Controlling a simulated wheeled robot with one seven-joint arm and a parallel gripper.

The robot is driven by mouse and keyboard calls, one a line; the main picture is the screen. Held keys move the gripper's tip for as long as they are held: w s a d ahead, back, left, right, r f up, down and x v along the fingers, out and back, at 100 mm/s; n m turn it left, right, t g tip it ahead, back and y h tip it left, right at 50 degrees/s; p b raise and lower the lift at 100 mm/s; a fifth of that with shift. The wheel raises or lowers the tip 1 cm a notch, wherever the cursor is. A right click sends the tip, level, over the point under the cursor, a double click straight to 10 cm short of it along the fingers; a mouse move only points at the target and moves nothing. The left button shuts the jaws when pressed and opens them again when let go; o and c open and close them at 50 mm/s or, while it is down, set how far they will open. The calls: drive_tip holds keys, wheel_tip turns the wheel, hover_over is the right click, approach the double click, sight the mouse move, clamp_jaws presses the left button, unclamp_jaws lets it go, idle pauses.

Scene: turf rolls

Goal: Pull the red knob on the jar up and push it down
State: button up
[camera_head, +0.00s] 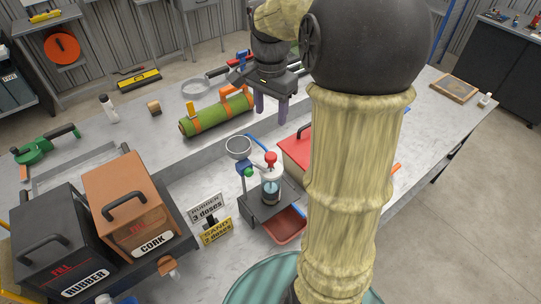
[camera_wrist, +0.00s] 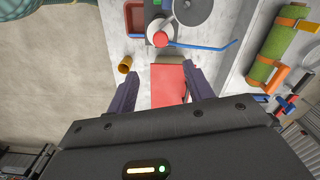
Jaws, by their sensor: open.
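The clear jar (camera_head: 271,191) with a pale lid stands on a dark stand (camera_head: 262,210) near the middle of the bench. Its red knob (camera_head: 270,158) sits on top. In the wrist view the red knob (camera_wrist: 160,39) and pale lid (camera_wrist: 158,27) lie beyond the fingertips, near the top. My gripper (camera_head: 270,118) is open and empty, pointing down, above the bench and behind the jar in the head view. In the wrist view its two fingers (camera_wrist: 160,72) are spread, with a red box lid below them. The fingers are apart from the knob.
A red-lidded box (camera_head: 297,150) stands right of the jar. A green turf roll (camera_head: 215,116) lies behind. A green knob (camera_head: 249,173) and a metal funnel (camera_head: 239,147) are beside the jar, a red tray (camera_head: 287,226) in front. CORK (camera_head: 133,203) and RUBBER (camera_head: 62,243) bins stand left.

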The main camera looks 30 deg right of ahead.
sight(270, 156)
wheel_tip(270, 156, down, 17)
drive_tip(key=p, duration=0.3)
drive_tip(key=shift+f, duration=0.1)
